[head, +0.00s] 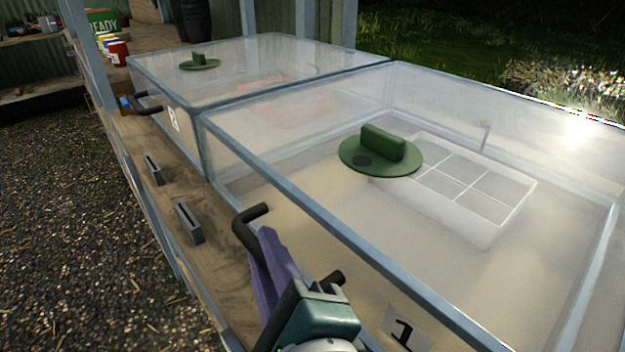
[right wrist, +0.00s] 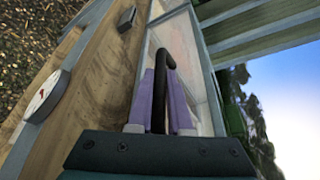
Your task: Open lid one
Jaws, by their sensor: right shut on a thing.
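Lid one is a clear cover (head: 310,192) with a blue-grey frame, and a "1" label (head: 405,334) is on its front. It looks closed. A black bar handle (head: 250,214) sticks out from its front side. My right gripper (head: 268,262), with purple fingers, is shut on this handle. In the right wrist view the black handle (right wrist: 159,90) runs between the two purple fingers (right wrist: 163,98). The gripper body hides part of the handle. My left gripper is not in view.
A green disc with a grip (head: 381,152) and a white divided tray (head: 465,185) show at box one. A second clear box (head: 173,118), labelled "2", adjoins it behind. Dark grey blocks (head: 188,224) sit on the wooden ledge (head: 222,275). Gravel (head: 70,230) lies left.

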